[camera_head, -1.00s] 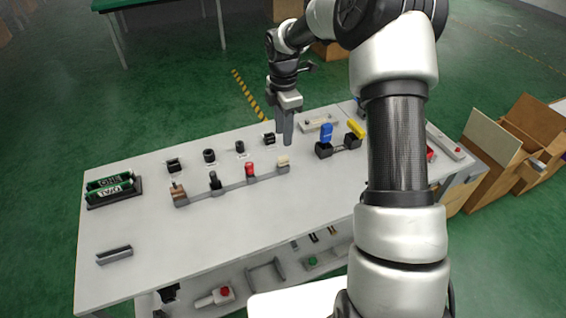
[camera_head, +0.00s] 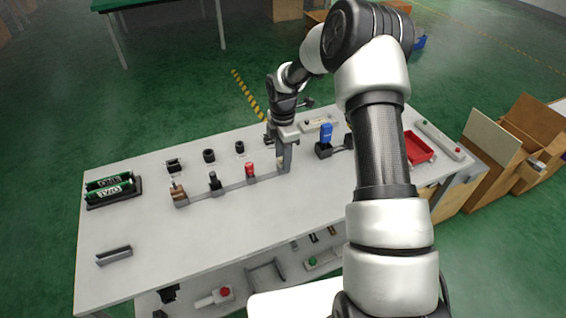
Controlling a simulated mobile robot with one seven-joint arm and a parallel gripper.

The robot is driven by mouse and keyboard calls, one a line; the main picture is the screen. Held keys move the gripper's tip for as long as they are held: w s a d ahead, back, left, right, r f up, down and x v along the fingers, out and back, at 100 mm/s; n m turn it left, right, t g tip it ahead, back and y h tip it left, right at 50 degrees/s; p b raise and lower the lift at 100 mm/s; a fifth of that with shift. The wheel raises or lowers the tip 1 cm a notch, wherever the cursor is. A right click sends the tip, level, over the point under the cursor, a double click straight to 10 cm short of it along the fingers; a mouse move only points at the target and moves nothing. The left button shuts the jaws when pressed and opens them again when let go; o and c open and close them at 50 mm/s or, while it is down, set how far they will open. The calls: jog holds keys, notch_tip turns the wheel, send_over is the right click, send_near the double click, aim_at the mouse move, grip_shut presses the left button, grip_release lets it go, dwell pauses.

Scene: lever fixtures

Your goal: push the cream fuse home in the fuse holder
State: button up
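My gripper (camera_head: 285,163) is at the right end of the grey rail (camera_head: 232,187), pointing down. The cream fuse showed there a second ago. Now my gripper covers that spot and I cannot see the fuse. Whether the fingers are open or shut on it is too small to tell. The fuse holder cannot be told for sure; a row of small black sockets (camera_head: 209,155) stands behind the rail, and the rightmost one (camera_head: 267,141) is partly hidden by my gripper.
A brown piece (camera_head: 177,191), a black piece (camera_head: 215,181) and a red piece (camera_head: 250,170) stand on the rail. A blue piece (camera_head: 326,133) stands in a black block to the right. A red tray (camera_head: 418,148) is at the far right.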

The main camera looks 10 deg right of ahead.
jog(key=shift+c, duration=0.4)
grip_shut()
jog(key=shift+r, duration=0.15)
